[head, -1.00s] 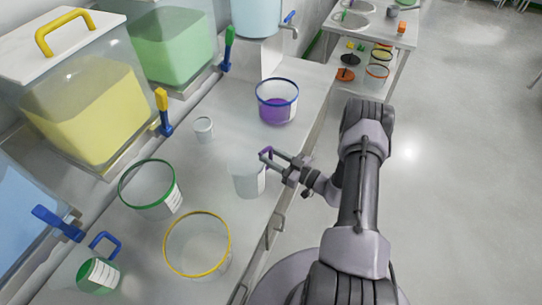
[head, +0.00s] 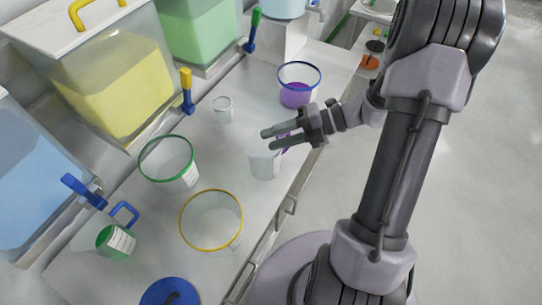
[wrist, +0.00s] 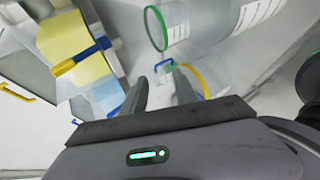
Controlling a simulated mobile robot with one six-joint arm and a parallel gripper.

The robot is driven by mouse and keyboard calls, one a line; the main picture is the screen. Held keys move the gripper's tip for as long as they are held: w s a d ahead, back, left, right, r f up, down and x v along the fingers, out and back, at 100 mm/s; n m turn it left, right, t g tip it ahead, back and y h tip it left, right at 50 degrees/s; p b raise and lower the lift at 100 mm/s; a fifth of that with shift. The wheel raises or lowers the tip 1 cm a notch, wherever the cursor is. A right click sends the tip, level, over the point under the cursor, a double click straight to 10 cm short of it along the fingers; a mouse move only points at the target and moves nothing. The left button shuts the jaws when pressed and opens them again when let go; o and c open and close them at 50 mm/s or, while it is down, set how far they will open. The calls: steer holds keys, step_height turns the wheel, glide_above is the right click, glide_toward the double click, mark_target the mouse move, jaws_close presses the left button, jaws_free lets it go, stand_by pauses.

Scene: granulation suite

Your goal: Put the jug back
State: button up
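A clear jug with a white label (head: 264,164) and a purple handle (head: 285,147) stands upright on the bench (head: 225,150); its handle is partly hidden by my gripper. My gripper (head: 264,139) is above the jug, its two fingers apart with nothing between them. In the wrist view my gripper (wrist: 162,88) also shows spread, empty fingers. A second jug, with a blue handle (head: 124,213) and green contents (head: 115,240), stands at the front left of the bench. Its handle also shows beyond my fingertips in the wrist view (wrist: 166,66).
A green-rimmed tub (head: 170,165), a yellow-rimmed tub (head: 211,222), a small clear cup (head: 224,108) and a blue-rimmed tub with purple contents (head: 297,90) surround the jug. Tanks of yellow (head: 110,85), green (head: 200,30) and blue (head: 30,185) line the back, with taps projecting.

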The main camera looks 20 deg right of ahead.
steer(key=s+a+r+m+h, duration=0.3)
steer(key=s+r+m, duration=0.2)
steer(key=m, duration=0.7)
steer(key=s+a+r+m+t+h, duration=0.1)
steer(key=s+a+r+m+h, duration=0.35)
steer(key=m, duration=0.75)
steer(key=s+a+r+m+h, duration=0.25)
steer(key=s+r+m, duration=0.35)
steer(key=m, duration=0.5)
step_height(320, 180, down, 7)
steer(key=b, duration=0.7)
steer(key=shift+w+d+f+b, duration=0.2)
steer(key=shift+d+b, duration=0.15)
steer(key=shift+b, duration=0.05)
